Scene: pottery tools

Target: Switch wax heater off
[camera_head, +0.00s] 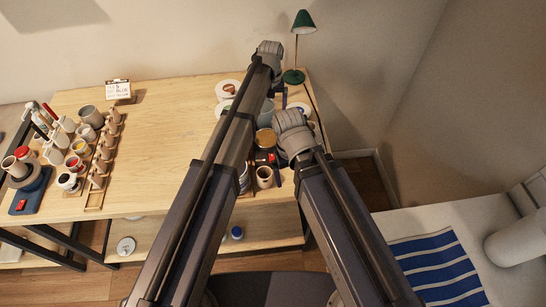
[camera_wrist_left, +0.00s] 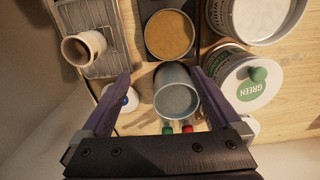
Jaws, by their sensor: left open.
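The wax heater, a dark unit with a round pan of amber wax (camera_head: 265,138), stands near the right end of the table. A red switch (camera_head: 271,158) shows on its near side. In the left wrist view the amber wax (camera_wrist_left: 169,34) sits in a dark square housing, and no switch shows there. My left gripper (camera_wrist_left: 161,72) is open, its two fingers on either side of a grey cylindrical cup (camera_wrist_left: 176,92); I cannot tell if they touch it. In the head view it is mostly hidden behind its arm. My right arm's wrist (camera_head: 294,138) is beside the heater; its jaws are hidden.
A cream cup (camera_head: 264,177) stands in front of the heater. A white tub labelled GREEN (camera_wrist_left: 232,95) is close to my left gripper. A green lamp (camera_head: 303,22) stands behind. Tools and jars fill the table's left end; the middle (camera_head: 165,130) is clear.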

